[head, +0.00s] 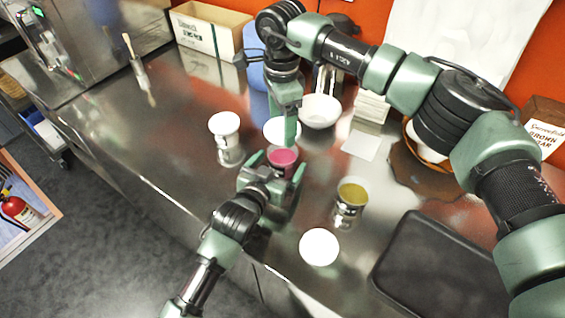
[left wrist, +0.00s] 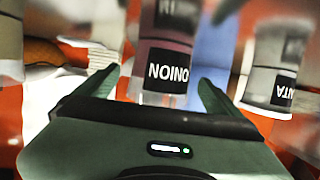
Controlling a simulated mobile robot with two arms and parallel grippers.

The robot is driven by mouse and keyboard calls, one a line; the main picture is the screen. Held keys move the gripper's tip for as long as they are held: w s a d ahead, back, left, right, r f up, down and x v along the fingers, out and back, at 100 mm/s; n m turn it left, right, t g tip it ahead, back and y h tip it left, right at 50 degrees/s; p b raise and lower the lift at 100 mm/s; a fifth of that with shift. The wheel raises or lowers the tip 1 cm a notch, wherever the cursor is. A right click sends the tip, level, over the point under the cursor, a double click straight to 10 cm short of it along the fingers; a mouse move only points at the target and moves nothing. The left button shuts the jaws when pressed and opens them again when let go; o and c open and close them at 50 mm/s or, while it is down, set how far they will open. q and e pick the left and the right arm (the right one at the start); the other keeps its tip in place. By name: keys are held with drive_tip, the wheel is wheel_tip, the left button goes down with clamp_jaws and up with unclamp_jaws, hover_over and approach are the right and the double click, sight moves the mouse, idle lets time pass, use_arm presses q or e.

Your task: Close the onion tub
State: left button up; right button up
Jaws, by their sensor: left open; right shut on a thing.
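The onion tub (head: 284,157) stands open on the steel counter, its pink contents showing from above. In the left wrist view its black label reads ONION upside down on the tub (left wrist: 167,72). My left gripper (head: 268,161) is open, with one finger on each side of the tub; it also shows in the left wrist view (left wrist: 158,88). My right gripper (head: 291,130) is shut on a white round lid (head: 273,129), above and behind the tub. The gripper partly hides the lid. The lid is apart from the tub's rim as far as I can tell.
A white-lidded tub (head: 225,124) stands at left, an open tub with yellow-green contents (head: 352,193) at right. Another white lid (head: 319,247) lies near the front edge. A white bowl (head: 320,112) stands behind; a black tray (head: 440,270) is at front right. The left counter is mostly clear.

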sight(283, 161)
use_arm(q)
drive_tip(key=shift+x, duration=1.35)
clamp_jaws()
use_arm(e)
drive_tip(key=shift+f, duration=2.5)
drive_tip(key=shift+f, duration=0.1)
drive_tip(key=shift+f, duration=0.8)
drive_tip(key=shift+f, duration=0.55)
use_arm(q)
drive_tip(key=shift+a, duration=0.1)
use_arm(e)
drive_tip(key=o, duration=1.3)
drive_tip(key=shift+f, duration=0.1)
drive_tip(key=shift+c, duration=0.2)
